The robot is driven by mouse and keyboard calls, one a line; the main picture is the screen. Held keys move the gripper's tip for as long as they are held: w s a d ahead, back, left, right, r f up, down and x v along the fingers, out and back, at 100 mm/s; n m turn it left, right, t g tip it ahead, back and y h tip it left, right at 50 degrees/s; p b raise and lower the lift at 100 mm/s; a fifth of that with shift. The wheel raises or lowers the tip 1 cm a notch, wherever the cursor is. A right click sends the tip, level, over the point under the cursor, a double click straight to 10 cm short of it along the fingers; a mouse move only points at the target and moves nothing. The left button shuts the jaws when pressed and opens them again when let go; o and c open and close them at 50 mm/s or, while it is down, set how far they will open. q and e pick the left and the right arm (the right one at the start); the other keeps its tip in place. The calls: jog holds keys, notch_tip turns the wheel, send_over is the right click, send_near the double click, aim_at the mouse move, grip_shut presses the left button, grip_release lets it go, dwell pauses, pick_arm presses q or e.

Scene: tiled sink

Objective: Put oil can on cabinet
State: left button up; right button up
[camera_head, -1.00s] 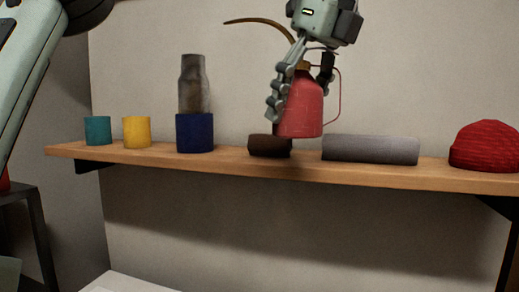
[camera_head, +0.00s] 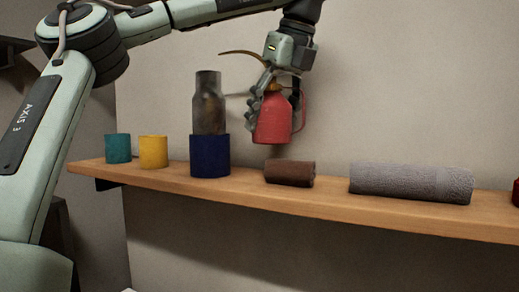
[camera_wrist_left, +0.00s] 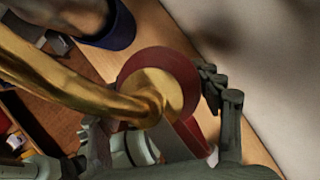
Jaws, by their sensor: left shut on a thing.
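The oil can (camera_head: 272,122) is red with a thin curved brass spout and a red handle. My left gripper (camera_head: 273,97) is shut on its upper body and holds it roughly upright. In the head view its base appears above the wooden wall shelf (camera_head: 225,188), between the dark blue pot and the brown roll. In the left wrist view, the can's red shoulder (camera_wrist_left: 185,68) and gold spout (camera_wrist_left: 60,85) show from above, with gripper fingers (camera_wrist_left: 170,120) around it. My right gripper is not in view. No thing is clearly identifiable as a separate cabinet.
On the shelf are a teal cup (camera_head: 118,149), a yellow cup (camera_head: 153,152), a dark blue pot (camera_head: 210,158) with a grey-brown bottle (camera_head: 208,103) rising from it, a brown roll (camera_head: 290,172) and a grey rolled towel (camera_head: 411,183). A red item (camera_head: 516,192) is cut off at right.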

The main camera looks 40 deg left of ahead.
pick_arm(q)
jog(key=shift+a+b+x, duration=0.15)
jog(key=shift+b+x, duration=0.1)
jog(key=shift+x, duration=1.75)
jog(key=shift+a+b+x, duration=0.15)
jog(key=shift+b+x, duration=0.1)
jog(key=shift+x, duration=1.7)
jog(key=shift+r, duration=0.2)
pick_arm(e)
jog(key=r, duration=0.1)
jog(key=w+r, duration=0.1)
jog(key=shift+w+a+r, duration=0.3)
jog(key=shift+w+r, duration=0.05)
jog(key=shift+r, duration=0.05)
pick_arm(q)
jog(key=o, duration=1.2)
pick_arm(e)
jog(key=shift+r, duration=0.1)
